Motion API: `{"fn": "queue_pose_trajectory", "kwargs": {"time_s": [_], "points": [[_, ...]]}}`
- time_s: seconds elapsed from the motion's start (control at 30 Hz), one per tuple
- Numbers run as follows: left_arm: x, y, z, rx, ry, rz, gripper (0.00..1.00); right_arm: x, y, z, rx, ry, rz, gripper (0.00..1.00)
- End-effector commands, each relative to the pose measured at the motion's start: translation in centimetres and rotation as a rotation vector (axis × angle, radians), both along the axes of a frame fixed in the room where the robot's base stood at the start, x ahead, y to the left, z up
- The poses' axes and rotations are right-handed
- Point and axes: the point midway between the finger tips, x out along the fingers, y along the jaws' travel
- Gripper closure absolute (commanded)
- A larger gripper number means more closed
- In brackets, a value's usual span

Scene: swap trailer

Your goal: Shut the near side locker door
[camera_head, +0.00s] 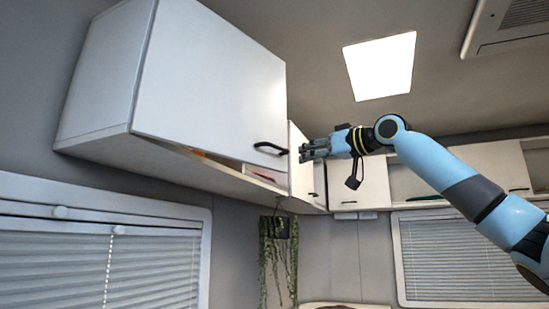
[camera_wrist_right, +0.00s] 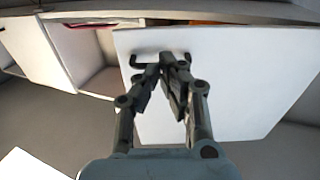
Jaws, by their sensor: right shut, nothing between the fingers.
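The near side locker door (camera_head: 215,75) is a large white panel. It stands partly open, with its lower edge swung out from the locker body (camera_head: 100,75), and a gap shows beneath it. Its black bar handle (camera_head: 270,148) is at the lower right corner. My right gripper (camera_head: 303,152) is shut and empty, just right of the handle in the head view. In the right wrist view the closed fingers (camera_wrist_right: 172,62) overlap the handle (camera_wrist_right: 140,60) in front of the door (camera_wrist_right: 250,85); contact cannot be told. My left gripper is not in view.
Inside the locker a pale box (camera_head: 265,175) and something orange show. Further white lockers (camera_head: 360,185) line the far wall. A hanging plant (camera_head: 278,250) is below, and a window blind (camera_head: 100,270) is at the lower left. A lit ceiling panel (camera_head: 380,66) is above.

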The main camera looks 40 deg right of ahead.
Motion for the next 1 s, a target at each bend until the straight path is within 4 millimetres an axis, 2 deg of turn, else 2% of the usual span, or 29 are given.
{"fn": "queue_pose_trajectory", "kwargs": {"time_s": [0.03,0.1,0.3,0.5,0.7,1.0], "points": [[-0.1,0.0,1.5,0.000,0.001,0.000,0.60,1.1,0.2,0.8,0.008,-0.001,0.004,1.00],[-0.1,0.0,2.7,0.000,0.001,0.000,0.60,2.5,0.5,0.8,0.008,-0.001,0.005,1.00],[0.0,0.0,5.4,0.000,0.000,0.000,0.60,6.8,1.1,0.7,0.007,-0.001,0.003,1.00],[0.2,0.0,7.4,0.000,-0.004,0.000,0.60,9.7,1.5,0.5,0.004,0.001,0.000,1.00],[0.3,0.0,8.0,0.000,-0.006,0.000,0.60,10.9,1.6,0.2,0.000,-0.001,-0.002,1.00],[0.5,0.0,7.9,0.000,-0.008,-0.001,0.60,11.0,1.6,0.0,-0.001,0.000,-0.002,1.00]]}}
